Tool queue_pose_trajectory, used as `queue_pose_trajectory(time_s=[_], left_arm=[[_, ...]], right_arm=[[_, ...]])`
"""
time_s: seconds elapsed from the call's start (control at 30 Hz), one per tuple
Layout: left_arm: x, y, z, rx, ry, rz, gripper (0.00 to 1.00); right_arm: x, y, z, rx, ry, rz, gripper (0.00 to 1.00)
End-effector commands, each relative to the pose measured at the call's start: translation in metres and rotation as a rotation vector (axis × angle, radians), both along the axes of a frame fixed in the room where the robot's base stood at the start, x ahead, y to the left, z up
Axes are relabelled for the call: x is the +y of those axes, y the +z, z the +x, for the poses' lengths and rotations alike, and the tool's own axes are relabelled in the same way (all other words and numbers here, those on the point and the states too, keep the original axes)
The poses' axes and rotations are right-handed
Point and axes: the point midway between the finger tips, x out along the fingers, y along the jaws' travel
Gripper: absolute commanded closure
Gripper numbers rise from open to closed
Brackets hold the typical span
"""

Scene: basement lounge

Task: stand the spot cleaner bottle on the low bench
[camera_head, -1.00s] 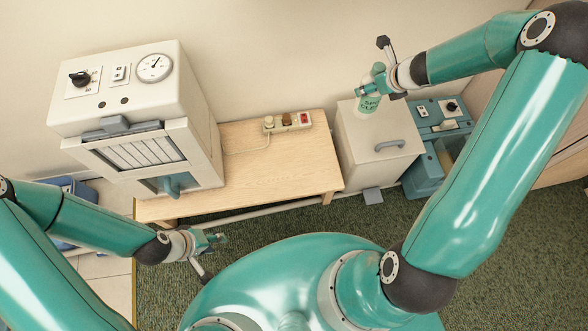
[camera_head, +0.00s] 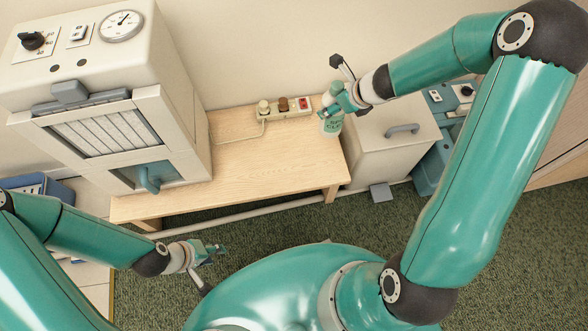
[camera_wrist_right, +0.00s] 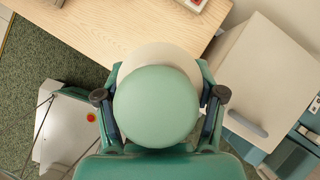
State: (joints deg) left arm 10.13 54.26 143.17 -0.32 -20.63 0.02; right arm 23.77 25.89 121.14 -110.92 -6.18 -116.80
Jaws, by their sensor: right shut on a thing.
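The spot cleaner bottle (camera_head: 331,123) is white with a green label and green top, held upright by my right gripper (camera_head: 343,103) near the right end of the low bench. In the right wrist view its round green top (camera_wrist_right: 156,106) sits between the two fingers, which are shut on it. The low bench (camera_head: 255,160) has a pale wood top. In the right wrist view the bench top (camera_wrist_right: 120,30) lies below and beyond the bottle. I cannot tell whether the bottle's base touches anything. My left gripper (camera_head: 208,252) is low over the carpet in front of the bench, seemingly empty; its jaw opening is unclear.
A large cream machine (camera_head: 105,110) with a dial stands on the bench's left part. A power strip (camera_head: 284,107) with plugs lies along the bench's back. A cream pedal bin (camera_head: 390,140) stands just right of the bench. The bench's front middle is clear.

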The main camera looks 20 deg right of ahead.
Motion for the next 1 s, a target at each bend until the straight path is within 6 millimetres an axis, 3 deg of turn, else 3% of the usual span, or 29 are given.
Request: queue_pose_trajectory(time_s=[0.03,0.27,0.8,1.0], left_arm=[[0.0,-0.01,0.0,-0.001,0.0,0.0,0.6],[0.0,-0.034,0.0,-0.001,0.0,0.0,0.6],[0.0,-0.137,0.0,0.0,0.0,0.0,0.6],[0.0,-0.158,0.0,-0.001,0.0,0.0,0.6]], right_arm=[[0.003,-0.009,0.0,-0.003,0.008,-0.001,1.0],[0.008,-0.034,0.0,-0.001,0.022,-0.001,1.0],[0.008,-0.143,-0.001,-0.001,0.021,-0.001,1.0],[0.007,-0.166,-0.001,-0.001,0.021,-0.001,1.0]])
